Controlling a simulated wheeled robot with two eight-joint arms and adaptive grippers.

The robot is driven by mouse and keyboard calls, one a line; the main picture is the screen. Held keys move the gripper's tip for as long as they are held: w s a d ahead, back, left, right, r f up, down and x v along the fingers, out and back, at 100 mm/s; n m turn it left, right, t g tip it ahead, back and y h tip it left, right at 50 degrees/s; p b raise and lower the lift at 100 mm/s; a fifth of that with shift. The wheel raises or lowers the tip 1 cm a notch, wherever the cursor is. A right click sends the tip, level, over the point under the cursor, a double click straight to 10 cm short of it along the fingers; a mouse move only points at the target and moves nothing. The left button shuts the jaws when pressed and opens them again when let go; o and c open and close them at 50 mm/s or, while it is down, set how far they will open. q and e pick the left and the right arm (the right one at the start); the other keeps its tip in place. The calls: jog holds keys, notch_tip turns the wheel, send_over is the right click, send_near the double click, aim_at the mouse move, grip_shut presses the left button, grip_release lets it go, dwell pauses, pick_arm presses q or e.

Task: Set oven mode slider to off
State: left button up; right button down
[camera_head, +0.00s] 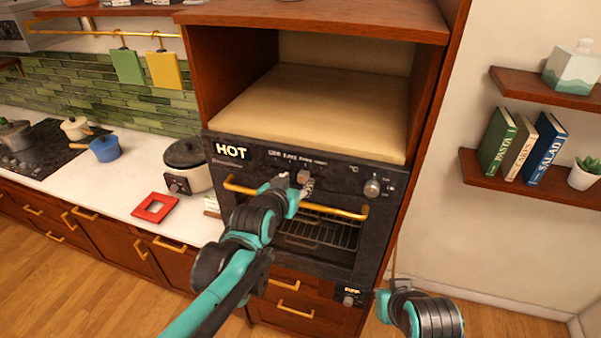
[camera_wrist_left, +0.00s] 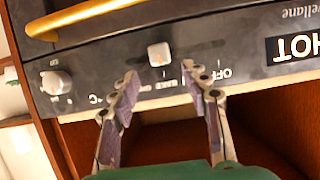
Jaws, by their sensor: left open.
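The oven mode slider is a small pale square knob (camera_head: 303,176) on the dark oven panel (camera_head: 243,168), under a row of white labels. In the left wrist view, which shows the panel upside down, the knob (camera_wrist_left: 159,54) stands clear of the OFF label, which is to its right. My left gripper (camera_head: 291,184) is at the panel beside the knob. In the wrist view its open fingers (camera_wrist_left: 162,80) stand on either side of the knob's line, with tips just short of it. Contact is not visible. Part of my right arm shows at the lower right; its finger state is unclear.
A round knob (camera_head: 372,188) sits at the panel's right. A gold handle bar (camera_head: 337,211) crosses the oven door below the slider. An empty cabinet niche (camera_head: 310,105) is above. A slow cooker (camera_head: 187,153) and red trivet (camera_head: 155,207) stand on the counter at left.

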aim_at(302, 176)
pick_arm(q)
jog(key=x, duration=0.5)
grip_shut()
